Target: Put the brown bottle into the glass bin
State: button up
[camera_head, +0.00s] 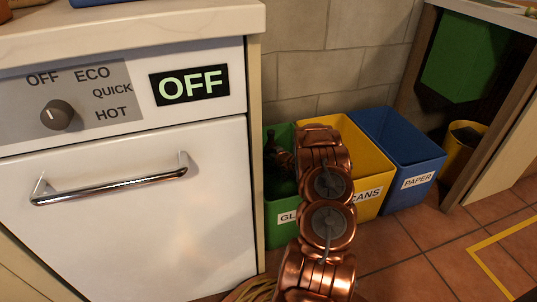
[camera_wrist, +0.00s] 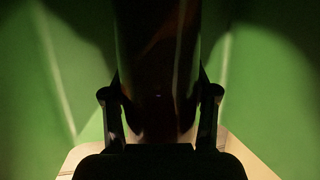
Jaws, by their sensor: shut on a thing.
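The dark brown bottle (camera_wrist: 158,50) stands up between the two fingers of my gripper (camera_wrist: 160,98) in the wrist view. My gripper is shut on it. Green walls surround the bottle in that view, and a pale strip shows at the bottom. In the head view the green glass bin (camera_head: 277,238) stands on the floor beside the white dishwasher, its label partly hidden by my copper arm. My arm reaches over the bin, with the wrist end low at its opening. The bottle cannot be made out clearly in the head view, nor whether it touches the bin.
The yellow cans bin (camera_head: 371,172) and the blue paper bin (camera_head: 415,165) stand to the right of the green one. The dishwasher (camera_head: 140,215) with its bar handle is close on the left. A wooden bench leg and a yellow floor line (camera_head: 487,265) are at the right.

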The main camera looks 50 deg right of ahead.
jog(key=shift+f, duration=0.6)
jog(key=o, duration=1.3)
jog(key=shift+r, duration=0.1)
jog(key=shift+r, duration=0.55)
jog(key=shift+p+v, duration=1.35)
jog(key=shift+v, duration=2.4)
